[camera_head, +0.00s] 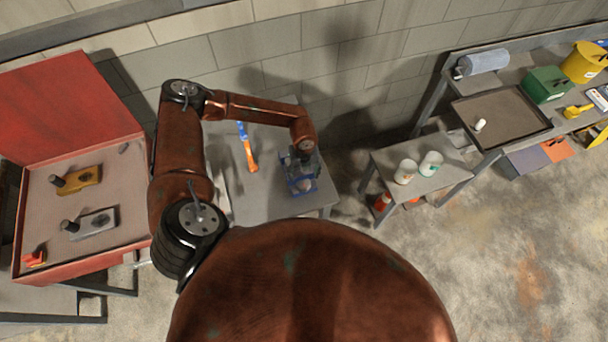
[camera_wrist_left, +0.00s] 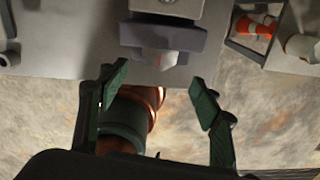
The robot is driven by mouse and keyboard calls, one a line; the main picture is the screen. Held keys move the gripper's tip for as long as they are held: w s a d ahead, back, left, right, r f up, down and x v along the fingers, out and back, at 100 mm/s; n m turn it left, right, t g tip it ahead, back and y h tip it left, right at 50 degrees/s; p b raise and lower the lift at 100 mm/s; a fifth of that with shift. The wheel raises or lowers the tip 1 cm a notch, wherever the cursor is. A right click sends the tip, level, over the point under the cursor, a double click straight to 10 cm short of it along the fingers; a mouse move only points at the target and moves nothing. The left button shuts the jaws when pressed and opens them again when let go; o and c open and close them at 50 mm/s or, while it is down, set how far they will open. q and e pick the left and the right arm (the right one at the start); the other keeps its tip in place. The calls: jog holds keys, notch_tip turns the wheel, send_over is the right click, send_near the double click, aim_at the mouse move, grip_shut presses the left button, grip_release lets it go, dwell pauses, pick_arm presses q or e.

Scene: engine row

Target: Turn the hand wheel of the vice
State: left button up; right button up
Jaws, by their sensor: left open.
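The blue vice (camera_head: 301,186) stands near the front right corner of a small grey table, partly covered from above by my left gripper (camera_head: 303,163). In the left wrist view the vice (camera_wrist_left: 160,35) shows as a grey-blue body at the top. A small pale and reddish part sticks out below it; I cannot tell whether this is the hand wheel. My left gripper also shows in the wrist view (camera_wrist_left: 158,80), its two green fingers spread apart with nothing gripped. The fingertips are below the vice in that view. My right gripper is not in view.
A blue and orange tool (camera_head: 247,148) lies on the table (camera_head: 268,195) left of the vice. A red case (camera_head: 75,262) stands at left. A low stand with white cups (camera_head: 405,172) is at right, orange cones (camera_head: 383,201) below. A wall runs behind.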

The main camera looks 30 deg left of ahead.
pick_arm(q)
jog(key=shift+r, duration=0.55)
notch_tip(320, 180, up, 12)
dwell(0.7)
jog(key=shift+s+f, duration=0.1)
